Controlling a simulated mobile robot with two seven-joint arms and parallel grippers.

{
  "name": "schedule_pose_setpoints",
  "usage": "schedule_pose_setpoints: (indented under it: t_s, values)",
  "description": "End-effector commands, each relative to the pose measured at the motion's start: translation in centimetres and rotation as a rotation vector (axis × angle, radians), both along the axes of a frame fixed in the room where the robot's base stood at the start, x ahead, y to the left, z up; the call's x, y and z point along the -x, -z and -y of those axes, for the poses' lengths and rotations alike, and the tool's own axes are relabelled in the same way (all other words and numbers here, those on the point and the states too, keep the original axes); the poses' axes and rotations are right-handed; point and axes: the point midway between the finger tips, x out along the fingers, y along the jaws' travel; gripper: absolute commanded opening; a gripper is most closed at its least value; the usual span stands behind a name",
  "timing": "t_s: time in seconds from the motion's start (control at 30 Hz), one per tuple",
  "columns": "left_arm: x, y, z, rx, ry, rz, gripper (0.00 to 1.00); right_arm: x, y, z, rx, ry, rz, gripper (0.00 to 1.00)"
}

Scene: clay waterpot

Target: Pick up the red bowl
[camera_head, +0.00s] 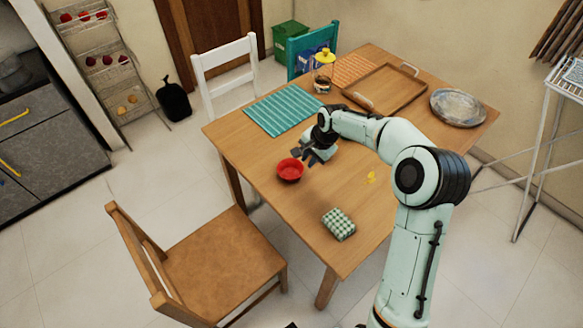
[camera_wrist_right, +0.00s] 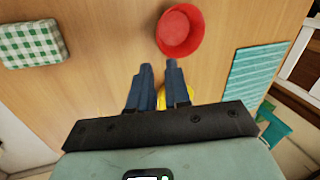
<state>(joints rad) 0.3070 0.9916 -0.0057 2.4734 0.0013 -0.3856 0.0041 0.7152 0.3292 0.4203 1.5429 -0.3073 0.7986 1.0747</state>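The red bowl (camera_head: 290,169) sits upright on the wooden table (camera_head: 262,150), near its left edge. In the right wrist view the bowl (camera_wrist_right: 181,31) lies just beyond the fingertips. My right gripper (camera_head: 309,159) is open and empty, right beside the bowl on its right side. In the wrist view the two dark fingers of the right gripper (camera_wrist_right: 158,66) stand apart with a gap between them. They are not around the bowl, and I cannot tell whether one touches its rim. My left gripper is not in view.
A green checkered block (camera_head: 338,224) lies near the front edge. A small yellow object (camera_head: 370,178) lies right of the gripper. A teal striped mat (camera_head: 284,109), a yellow-lidded jar (camera_head: 323,72), a tray (camera_head: 385,90) and a plate (camera_head: 458,107) are farther back. A wooden chair (camera_head: 222,264) stands at left.

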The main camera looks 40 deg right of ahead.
Motion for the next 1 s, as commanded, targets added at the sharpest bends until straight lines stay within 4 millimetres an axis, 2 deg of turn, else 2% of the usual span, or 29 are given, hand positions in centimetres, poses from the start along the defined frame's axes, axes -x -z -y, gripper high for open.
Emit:
schedule_pose_setpoints:
  t_s: [0.1, 0.3, 0.57, 0.8, 1.0]
  values:
    - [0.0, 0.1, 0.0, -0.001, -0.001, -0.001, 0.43, -0.6, 2.5, -0.2, -0.004, -0.003, -0.005, 0.17]
    - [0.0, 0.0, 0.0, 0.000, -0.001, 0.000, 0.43, -1.6, 5.7, -0.4, -0.002, -0.002, -0.003, 0.17]
    - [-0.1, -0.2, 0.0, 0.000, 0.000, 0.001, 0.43, -2.2, 7.6, -0.5, -0.002, -0.002, -0.002, 0.17]
    - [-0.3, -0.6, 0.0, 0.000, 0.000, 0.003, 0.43, -3.2, 11.0, -0.6, -0.002, -0.003, -0.001, 0.17]
    - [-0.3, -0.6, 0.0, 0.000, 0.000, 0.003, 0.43, -3.4, 11.7, -0.6, 0.001, -0.001, 0.002, 0.17]
